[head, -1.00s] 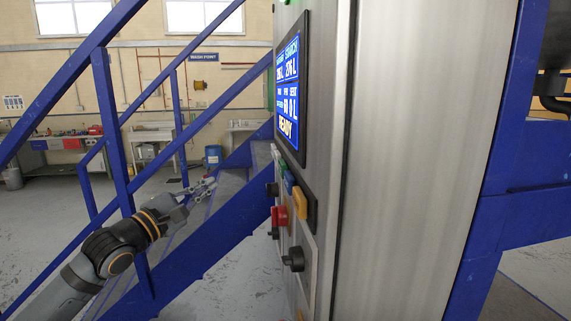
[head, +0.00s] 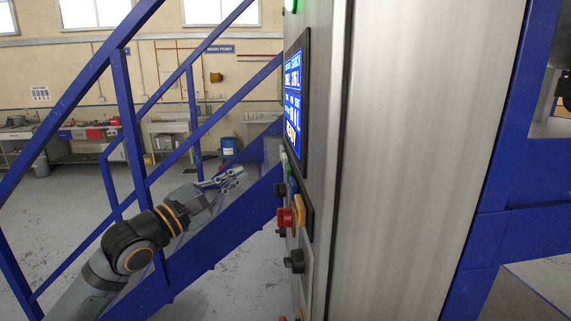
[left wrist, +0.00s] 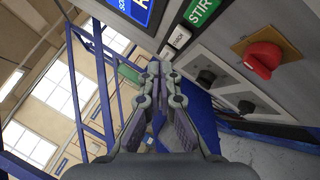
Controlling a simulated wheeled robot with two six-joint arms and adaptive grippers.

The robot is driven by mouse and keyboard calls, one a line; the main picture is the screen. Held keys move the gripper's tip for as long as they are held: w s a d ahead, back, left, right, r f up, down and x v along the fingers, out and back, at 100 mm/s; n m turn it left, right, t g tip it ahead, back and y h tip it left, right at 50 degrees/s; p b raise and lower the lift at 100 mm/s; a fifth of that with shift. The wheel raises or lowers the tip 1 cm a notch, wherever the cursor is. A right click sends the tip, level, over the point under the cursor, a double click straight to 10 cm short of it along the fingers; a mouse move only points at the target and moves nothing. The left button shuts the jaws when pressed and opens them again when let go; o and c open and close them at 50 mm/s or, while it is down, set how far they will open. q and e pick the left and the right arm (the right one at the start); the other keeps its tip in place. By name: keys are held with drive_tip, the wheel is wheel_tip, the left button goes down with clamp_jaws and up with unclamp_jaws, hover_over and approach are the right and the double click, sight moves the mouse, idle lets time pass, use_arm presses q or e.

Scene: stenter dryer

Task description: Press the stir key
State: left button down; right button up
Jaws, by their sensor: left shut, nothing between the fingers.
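The stir key is a green key marked STIR (left wrist: 201,11), at the top of the left wrist view, on the grey control panel. A white key (left wrist: 179,38) sits beside it, nearer my fingers. My left gripper (left wrist: 161,70) is shut and empty, its fingertips below and left of these keys, apart from them. In the head view the left gripper (head: 238,174) is left of the steel cabinet (head: 420,160), with a gap between. There the panel is seen nearly edge-on, and its key labels cannot be read. My right gripper is not in view.
A red rotary switch on a yellow plate (left wrist: 262,58) and black knobs (left wrist: 205,78) stick out beside the keys. A blue-lit screen (head: 295,105) is above them. Blue stair rails (head: 128,130) stand behind and around my left arm.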

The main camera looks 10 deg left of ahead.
sight(288, 173)
use_arm(q)
drive_tip(key=w+d+p, duration=0.1)
drive_tip(key=d+p, duration=0.1)
drive_tip(key=d, duration=0.4)
drive_tip(key=shift+w+d, duration=0.35)
drive_tip(key=shift+w, duration=0.05)
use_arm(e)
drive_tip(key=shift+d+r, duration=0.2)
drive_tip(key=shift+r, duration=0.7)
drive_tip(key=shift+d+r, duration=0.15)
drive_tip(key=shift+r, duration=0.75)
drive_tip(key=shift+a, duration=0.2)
use_arm(q)
drive_tip(key=shift+p, duration=0.35)
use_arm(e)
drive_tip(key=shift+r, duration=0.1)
use_arm(q)
drive_tip(key=shift+w+d, duration=0.1)
drive_tip(key=shift+d, duration=0.3)
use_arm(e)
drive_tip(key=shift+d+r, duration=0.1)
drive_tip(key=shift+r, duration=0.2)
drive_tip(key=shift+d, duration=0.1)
